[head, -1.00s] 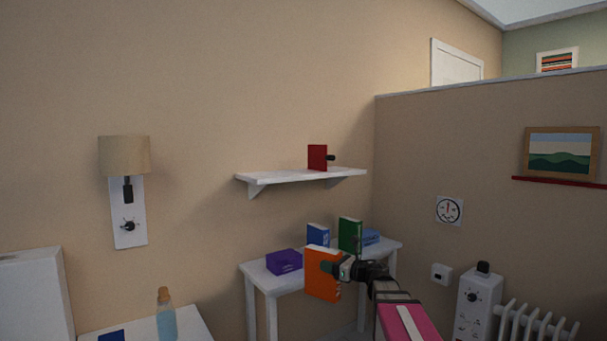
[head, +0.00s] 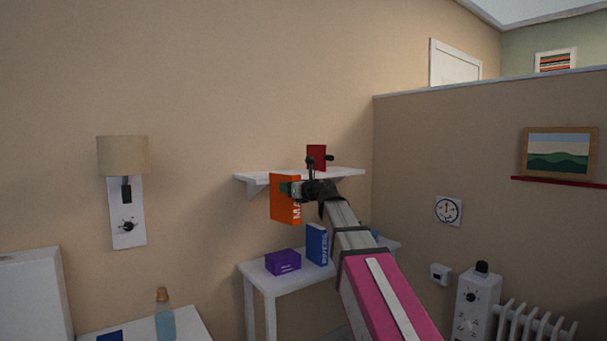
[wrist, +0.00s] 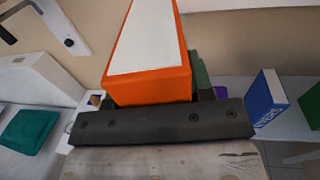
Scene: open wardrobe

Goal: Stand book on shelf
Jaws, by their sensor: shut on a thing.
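An orange book (head: 284,199) is held upright in my gripper (head: 291,189), in front of the shelf and near its height. The wrist view shows the orange book (wrist: 150,75) close up, with its white page edges facing the camera and the dark gripper body below it. My gripper is shut on the book; its fingertips are partly hidden in the wrist view. The white wall shelf (head: 345,172) is behind the arm, and the book covers part of its left end. A red object like a bookend (head: 316,153) stands on the shelf.
Below the shelf, a white table (head: 256,271) holds a purple box (head: 283,261) and a blue book (head: 317,244). My arm hides its right part. A lamp (head: 123,157) is on the wall at left; a bottle (head: 164,317) stands at lower left.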

